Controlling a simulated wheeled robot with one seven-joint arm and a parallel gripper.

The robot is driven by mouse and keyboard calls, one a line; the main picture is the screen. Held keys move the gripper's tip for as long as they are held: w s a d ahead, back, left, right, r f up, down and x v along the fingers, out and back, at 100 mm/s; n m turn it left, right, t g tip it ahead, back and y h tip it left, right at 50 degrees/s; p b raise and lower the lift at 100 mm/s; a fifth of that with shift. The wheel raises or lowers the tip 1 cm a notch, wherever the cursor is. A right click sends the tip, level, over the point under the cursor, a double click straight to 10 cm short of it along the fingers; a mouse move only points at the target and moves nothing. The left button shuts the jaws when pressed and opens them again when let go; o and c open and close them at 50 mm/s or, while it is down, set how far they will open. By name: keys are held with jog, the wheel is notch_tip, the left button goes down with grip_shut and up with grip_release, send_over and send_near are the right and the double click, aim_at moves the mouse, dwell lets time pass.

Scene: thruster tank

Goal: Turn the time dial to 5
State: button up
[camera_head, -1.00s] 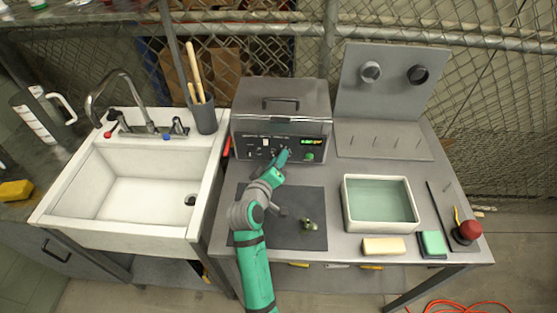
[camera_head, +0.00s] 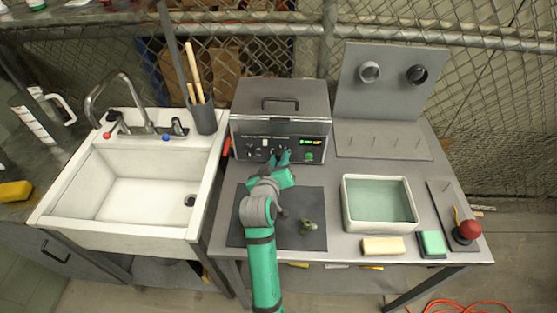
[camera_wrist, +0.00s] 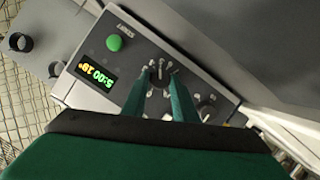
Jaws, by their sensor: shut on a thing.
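The grey machine (camera_head: 281,97) with a lid stands at the back of the table. Its front panel has a lit display (camera_head: 309,141), a round green button (camera_head: 309,157) and small dials. In the wrist view, my gripper (camera_wrist: 163,76) has its two green fingers around a dial (camera_wrist: 160,67) beside the display (camera_wrist: 96,74) and is shut on it. The fingers hide part of the dial. The display appears upside down there, with digits that look like 5:00 beside a second number. A second dial (camera_wrist: 206,110) sits to the right of the fingers.
A sink (camera_head: 130,185) is at left.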

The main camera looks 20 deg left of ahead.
jog(key=shift+m, duration=0.4)
dwell(0.3)
jog(key=o, duration=1.1)
jog(key=shift+c, duration=0.2)
jog(key=shift+s, duration=0.1)
jog(key=v, duration=1)
jog(key=shift+s+d+r, duration=0.2)
jog(key=shift+s+d, duration=0.05)
